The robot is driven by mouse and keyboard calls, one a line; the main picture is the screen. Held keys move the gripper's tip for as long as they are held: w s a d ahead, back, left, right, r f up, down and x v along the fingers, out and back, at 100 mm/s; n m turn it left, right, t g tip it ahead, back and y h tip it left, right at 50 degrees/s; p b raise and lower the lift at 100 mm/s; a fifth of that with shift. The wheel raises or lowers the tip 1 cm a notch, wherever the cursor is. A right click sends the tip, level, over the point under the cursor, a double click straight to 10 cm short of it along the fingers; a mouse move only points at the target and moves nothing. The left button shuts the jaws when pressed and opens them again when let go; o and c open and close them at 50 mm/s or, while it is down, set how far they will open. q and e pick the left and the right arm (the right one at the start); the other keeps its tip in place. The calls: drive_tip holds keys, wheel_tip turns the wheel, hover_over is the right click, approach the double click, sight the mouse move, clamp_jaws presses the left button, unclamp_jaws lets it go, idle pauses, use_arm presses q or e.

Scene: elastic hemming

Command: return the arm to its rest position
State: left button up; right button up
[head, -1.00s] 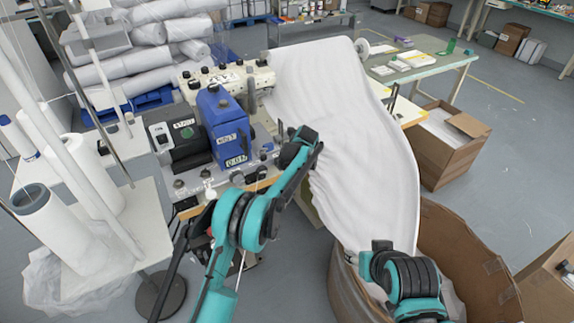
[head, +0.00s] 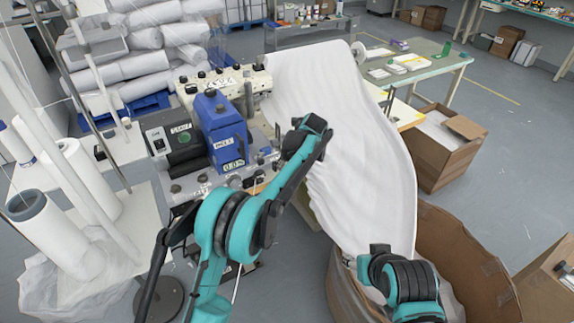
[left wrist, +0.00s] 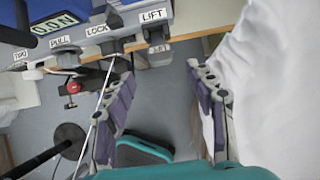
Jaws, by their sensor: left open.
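My left arm (head: 240,225) reaches in from the lower left of the head view, its end raised beside the white fabric and in front of the blue machine. Its fingers are hidden there. In the left wrist view my left gripper (left wrist: 165,110) is open, its fingers wide apart with nothing between them but floor below. The white fabric (left wrist: 265,80) lies just right of the right finger; I cannot tell if they touch. My right arm (head: 400,277) is at the lower right, over the cardboard box; its fingertips are not clear.
The sewing machine (head: 222,130) stands left of the hanging fabric (head: 365,150). The lift lever (left wrist: 158,50) and lock lever (left wrist: 115,45) are close above the left gripper. A large cardboard box (head: 455,240) is below the fabric. White thread cones (head: 50,225) stand at left.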

use_arm(q)
drive_tip(key=shift+v, duration=1.15)
drive_tip(key=s+a+r+n+h, duration=0.1)
drive_tip(key=s+a+r+n, duration=0.55)
drive_tip(key=s, duration=0.25)
drive_tip(key=s+a+r+n, duration=0.5)
drive_tip(key=s+a+n, duration=0.2)
drive_tip(key=s, duration=0.1)
drive_tip(key=s+a+f+n, duration=0.2)
drive_tip(key=s+n, duration=0.3)
drive_tip(key=s, duration=0.3)
drive_tip(key=s+a+f+n+t+h, duration=0.1)
drive_tip(key=s+a+f+n, duration=0.1)
drive_tip(key=s+n, duration=0.4)
drive_tip(key=s+a+f+n+t, duration=0.1)
drive_tip(key=s+n, duration=0.4)
drive_tip(key=s, duration=0.5)
wheel_tip(320, 180, down, 2)
drive_tip(key=shift+a+f+h+b, duration=0.2)
drive_tip(key=shift+a+h+b, duration=0.15)
drive_tip(key=shift+a, duration=0.25)
